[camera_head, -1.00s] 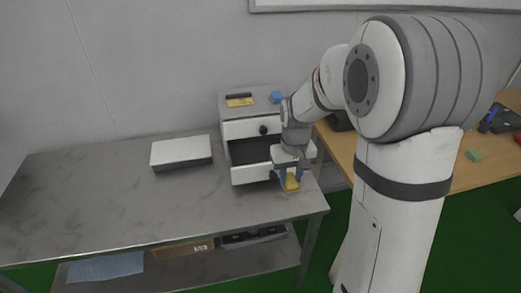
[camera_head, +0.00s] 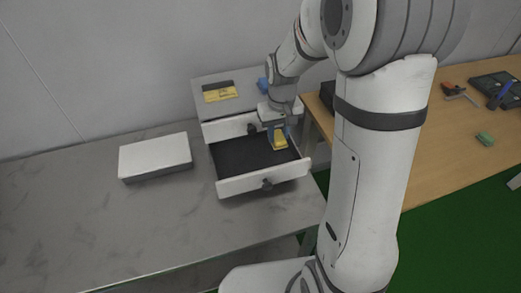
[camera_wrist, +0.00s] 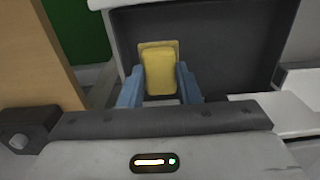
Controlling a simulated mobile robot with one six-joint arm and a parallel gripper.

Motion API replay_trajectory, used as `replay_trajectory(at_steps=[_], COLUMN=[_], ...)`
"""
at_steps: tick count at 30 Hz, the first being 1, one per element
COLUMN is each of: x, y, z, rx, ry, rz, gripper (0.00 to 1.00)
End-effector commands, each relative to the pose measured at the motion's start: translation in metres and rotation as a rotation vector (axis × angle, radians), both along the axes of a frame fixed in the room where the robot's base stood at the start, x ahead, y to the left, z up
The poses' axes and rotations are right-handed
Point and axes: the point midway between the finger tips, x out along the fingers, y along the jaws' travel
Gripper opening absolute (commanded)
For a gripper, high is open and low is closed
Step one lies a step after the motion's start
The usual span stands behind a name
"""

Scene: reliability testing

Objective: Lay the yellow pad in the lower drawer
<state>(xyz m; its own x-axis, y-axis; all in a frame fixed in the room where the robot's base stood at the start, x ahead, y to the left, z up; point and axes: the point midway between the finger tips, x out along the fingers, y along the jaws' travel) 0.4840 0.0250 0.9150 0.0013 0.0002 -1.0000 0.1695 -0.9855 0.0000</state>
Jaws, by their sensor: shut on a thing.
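The yellow pad (camera_head: 279,143) is held between the blue fingers of my gripper (camera_head: 279,135); it also shows in the wrist view (camera_wrist: 160,73), between both fingertips. The lower drawer (camera_head: 238,161) is pulled out, with a dark, empty-looking floor and a white front (camera_head: 245,185) with a dark knob. My gripper is over the right part of this drawer, near its right wall. I cannot tell whether the pad touches the drawer floor. The upper drawer (camera_head: 222,130) looks shut, partly hidden by my gripper.
A yellow and black item (camera_head: 221,95) and a blue block (camera_head: 263,85) lie on the cabinet top. A white box (camera_head: 155,155) sits on the grey table (camera_head: 150,235) at left. A wooden table (camera_head: 440,150) with tools stands at right.

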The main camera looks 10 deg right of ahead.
Motion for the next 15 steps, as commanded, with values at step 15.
replay_trajectory(at_steps=[15], x=[-0.002], y=[0.01], z=[-0.069], rx=[0.0], ry=[0.006], rz=[0.024], gripper=[0.0])
